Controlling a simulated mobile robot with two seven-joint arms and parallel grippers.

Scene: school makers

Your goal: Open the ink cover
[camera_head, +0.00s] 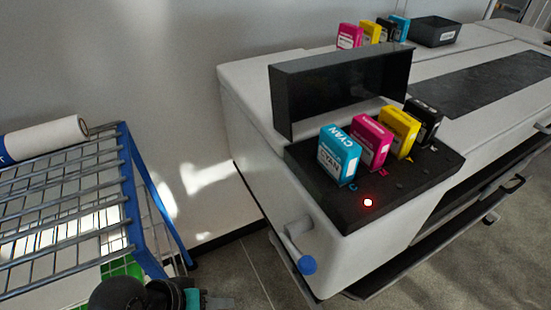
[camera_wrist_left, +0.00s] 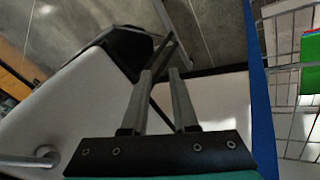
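The ink cover (camera_head: 345,85) is a black box-shaped lid on the near end of the white printer (camera_head: 240,100). It stands raised behind the black ink bay (camera_head: 375,205). Cyan (camera_head: 339,160), magenta (camera_head: 370,142), yellow (camera_head: 399,133) and black (camera_head: 425,120) cartridges stand exposed in the bay. My left gripper (camera_head: 203,301) is low at the bottom edge of the head view, left of the printer and well apart from the cover. In the left wrist view its two fingers (camera_wrist_left: 160,73) are apart with nothing between them. My right gripper is not in view.
A blue-framed wire rack (camera_head: 70,190) with a white roll (camera_head: 45,138) stands at left. More cartridges and a black bin (camera_head: 433,32) sit at the back. Floor shows between rack and printer.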

